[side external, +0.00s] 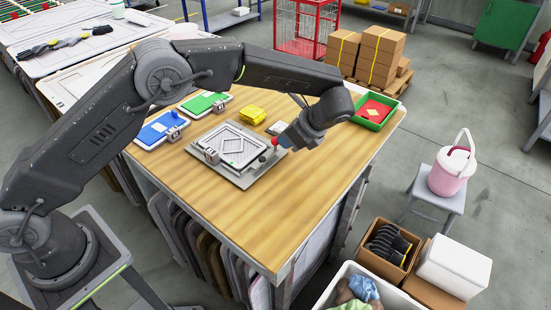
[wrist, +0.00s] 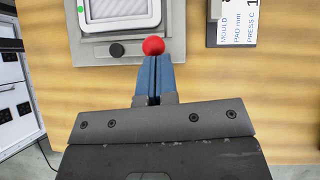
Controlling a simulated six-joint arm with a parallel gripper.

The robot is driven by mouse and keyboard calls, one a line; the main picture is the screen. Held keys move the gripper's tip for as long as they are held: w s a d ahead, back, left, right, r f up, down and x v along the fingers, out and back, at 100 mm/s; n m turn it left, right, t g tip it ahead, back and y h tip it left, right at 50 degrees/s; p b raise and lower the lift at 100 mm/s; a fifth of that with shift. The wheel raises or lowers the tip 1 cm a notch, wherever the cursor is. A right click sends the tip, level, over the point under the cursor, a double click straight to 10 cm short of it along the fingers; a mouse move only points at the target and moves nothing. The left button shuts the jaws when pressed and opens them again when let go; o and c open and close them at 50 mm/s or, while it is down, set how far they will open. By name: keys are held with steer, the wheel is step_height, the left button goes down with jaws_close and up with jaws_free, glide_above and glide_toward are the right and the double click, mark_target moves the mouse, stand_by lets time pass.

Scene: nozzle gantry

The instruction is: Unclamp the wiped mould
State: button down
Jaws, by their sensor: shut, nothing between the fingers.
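The mould (side external: 234,145), a pale grey frame with a diamond pattern, lies on a grey base plate (side external: 247,178) on the wooden table. A clamp with a red ball knob (side external: 274,141) stands at the plate's right edge; the knob also shows in the wrist view (wrist: 153,46). A metal clamp block (side external: 210,155) sits at the near left edge. My gripper (side external: 283,143) is low beside the red knob. In the wrist view its blue fingers (wrist: 153,60) are together and empty, tips at the ball; I cannot tell whether they touch it. Part of the mould is cut off there.
A blue mould (side external: 160,130) and a green mould (side external: 206,104) lie behind left. Yellow cloths (side external: 239,112) lie behind the plate. A green tray (side external: 376,108) with red contents stands at the right corner. A labelled panel (wrist: 237,22) is beside the plate. The table's front is clear.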

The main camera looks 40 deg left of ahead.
steer(key=v, duration=1.2)
steer(key=shift+a, duration=0.1)
steer(key=s+a+r+n+t+h, duration=0.3)
steer(key=s+a+r+n+h, duration=0.35)
steer(key=s+a+r, duration=0.65)
steer(key=s+a+f+n+t, duration=0.1)
steer(key=s+a+f+n, duration=0.1)
steer(key=s+n, duration=0.3)
steer(key=s+a+f+n+t+h, duration=0.1)
steer(key=s+n, duration=0.4)
steer(key=s, duration=0.7)
step_height(320, 180, down, 2)
steer(key=shift+a+f+t, duration=0.2)
steer(key=shift+a+t, duration=0.4)
steer(key=shift+t, duration=0.1)
